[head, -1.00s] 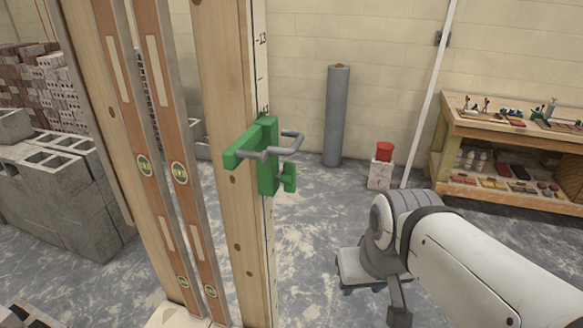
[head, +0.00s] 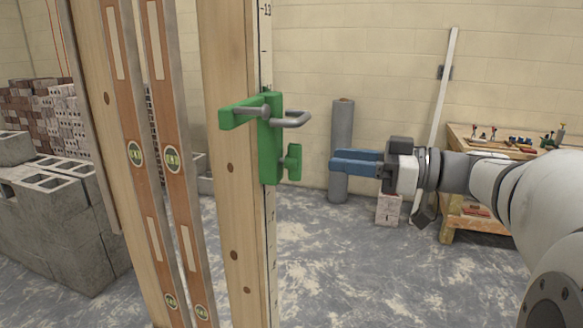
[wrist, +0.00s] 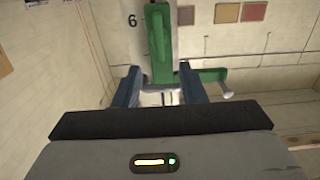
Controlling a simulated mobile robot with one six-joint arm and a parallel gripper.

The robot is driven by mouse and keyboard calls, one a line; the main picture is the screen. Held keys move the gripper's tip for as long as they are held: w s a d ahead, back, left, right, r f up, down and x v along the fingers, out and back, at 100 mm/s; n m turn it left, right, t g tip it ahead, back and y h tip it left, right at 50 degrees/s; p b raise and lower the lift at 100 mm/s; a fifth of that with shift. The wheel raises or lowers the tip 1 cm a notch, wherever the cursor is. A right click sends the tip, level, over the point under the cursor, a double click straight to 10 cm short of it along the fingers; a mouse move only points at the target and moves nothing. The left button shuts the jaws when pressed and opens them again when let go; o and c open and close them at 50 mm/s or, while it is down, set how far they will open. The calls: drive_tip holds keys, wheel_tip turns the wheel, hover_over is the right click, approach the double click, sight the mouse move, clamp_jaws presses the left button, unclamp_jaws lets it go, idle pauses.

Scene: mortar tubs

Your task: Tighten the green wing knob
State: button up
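The green wing knob (head: 292,162) sits on the right side of a green bracket (head: 270,140), which is fixed to an upright wooden post. Its wing looks roughly upright in the head view. My gripper (head: 333,161) has blue fingers and is level with the knob, a short gap to its right, pointing at it. In the wrist view, the two fingers of my gripper (wrist: 159,72) are apart with nothing held between them. The green knob (wrist: 158,28) appears beyond the fingertips, toward the top of that view. Nothing touches the knob.
A grey hook (head: 290,119) sticks out of the bracket just above the knob. Two spirit levels (head: 172,160) stand left of the post (head: 232,200). A grey roll (head: 342,120) and a workbench (head: 460,140) stand farther back. The floor around the post is open.

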sight(291, 162)
drive_tip(key=p+x, duration=0.1)
drive_tip(key=x, duration=0.6)
drive_tip(key=shift+w+a+p, duration=0.15)
drive_tip(key=shift+a+p, duration=0.2)
drive_tip(key=shift+r, duration=0.1)
drive_tip(key=shift+c, duration=0.5)
clamp_jaws()
